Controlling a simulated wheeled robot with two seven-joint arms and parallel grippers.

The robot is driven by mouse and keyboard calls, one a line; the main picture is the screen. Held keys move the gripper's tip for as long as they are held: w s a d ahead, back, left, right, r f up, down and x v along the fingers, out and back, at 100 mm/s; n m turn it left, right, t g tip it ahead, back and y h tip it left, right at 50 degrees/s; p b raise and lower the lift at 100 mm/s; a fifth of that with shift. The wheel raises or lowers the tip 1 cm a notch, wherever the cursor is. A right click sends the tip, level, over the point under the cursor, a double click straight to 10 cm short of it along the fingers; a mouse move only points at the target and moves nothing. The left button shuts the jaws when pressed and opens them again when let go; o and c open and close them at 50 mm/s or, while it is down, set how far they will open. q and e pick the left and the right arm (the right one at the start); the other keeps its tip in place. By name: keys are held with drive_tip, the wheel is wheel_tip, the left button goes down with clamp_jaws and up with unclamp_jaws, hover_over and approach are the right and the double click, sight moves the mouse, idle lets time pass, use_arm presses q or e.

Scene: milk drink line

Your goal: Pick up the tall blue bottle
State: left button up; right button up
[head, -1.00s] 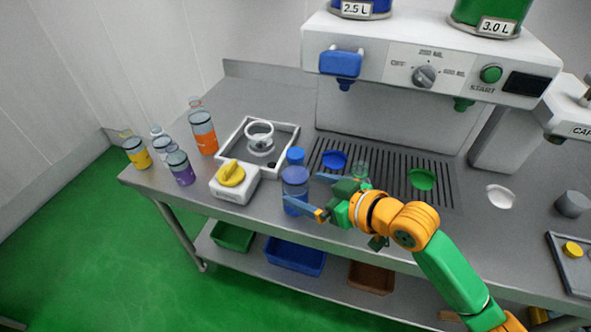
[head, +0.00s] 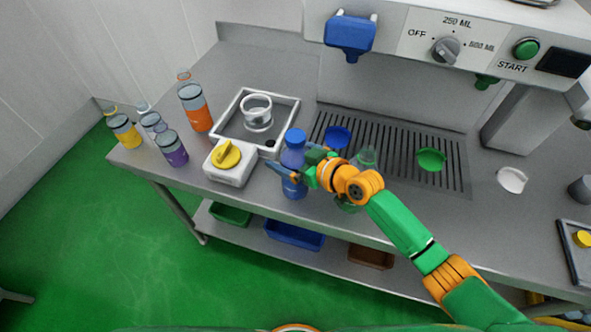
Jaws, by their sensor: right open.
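The tall blue bottle (head: 292,158) stands upright near the front edge of the steel table, its blue cap uncovered. My right gripper (head: 289,158) comes in from the right at the bottle's mid height. Its jaws are open, with one blue finger across the near side of the bottle and the other at its far right side. The near finger hides part of the bottle. I cannot tell whether either finger touches it. My left gripper is not in view.
A square tray (head: 285,137) with a white ring-shaped part is behind. A greenish clear bottle (head: 367,157) is partly hidden behind my wrist. Several small bottles, including an orange one (head: 197,108), stand at left.

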drive_tip(key=shift+w+a+f, duration=0.1)
drive_tip(key=shift+a, duration=0.25)
drive_tip(key=shift+w+d, duration=0.1)
clamp_jaws()
